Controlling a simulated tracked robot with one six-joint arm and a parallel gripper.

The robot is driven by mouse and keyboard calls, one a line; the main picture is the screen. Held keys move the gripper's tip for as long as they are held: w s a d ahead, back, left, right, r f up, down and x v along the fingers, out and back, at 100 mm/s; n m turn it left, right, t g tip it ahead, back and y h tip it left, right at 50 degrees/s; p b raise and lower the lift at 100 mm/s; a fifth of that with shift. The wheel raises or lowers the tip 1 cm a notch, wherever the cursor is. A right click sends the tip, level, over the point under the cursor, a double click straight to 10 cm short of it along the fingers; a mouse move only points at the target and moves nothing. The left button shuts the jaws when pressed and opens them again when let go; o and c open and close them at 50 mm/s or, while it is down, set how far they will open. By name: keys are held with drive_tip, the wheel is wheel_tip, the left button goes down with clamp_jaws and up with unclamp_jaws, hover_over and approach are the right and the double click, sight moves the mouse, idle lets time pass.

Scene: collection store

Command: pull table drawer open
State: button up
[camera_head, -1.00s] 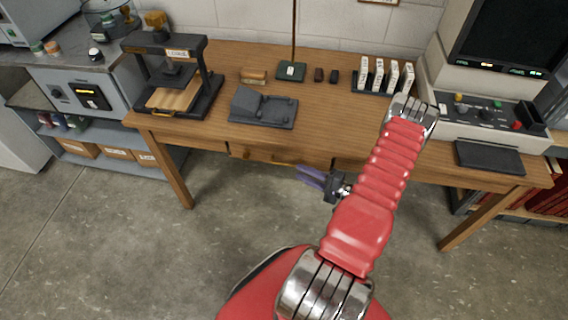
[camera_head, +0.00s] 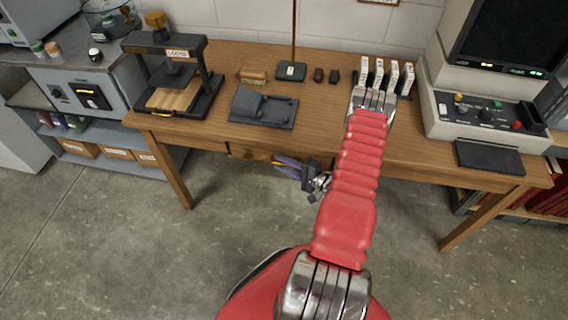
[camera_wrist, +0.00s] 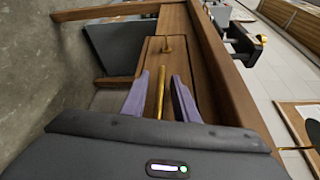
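The wooden table (camera_head: 330,138) has a drawer (camera_head: 245,153) in its front apron, and its front looks closed. In the wrist view the drawer front (camera_wrist: 152,60) shows beyond my fingers, with a long brass handle bar (camera_wrist: 160,90) on it. My gripper (camera_head: 280,161) is at the drawer front, right of its middle, below the table top. In the wrist view my gripper (camera_wrist: 160,98) is open. Its two purple fingers stand on either side of the brass bar, with a gap visible on both sides. A small brass piece (camera_wrist: 167,44) shows farther along the drawer front.
On the table stand a black press (camera_head: 175,75), a dark grey device (camera_head: 262,107), small blocks and a rack of white slips (camera_head: 380,76). A reader machine (camera_head: 485,110) stands at the right. The concrete floor (camera_head: 120,240) before the table is clear.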

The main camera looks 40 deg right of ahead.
drive_tip(key=shift+c, duration=0.6)
clamp_jaws()
drive_tip(key=shift+s+f, duration=0.1)
drive_tip(key=shift+f, duration=0.05)
idle(0.5)
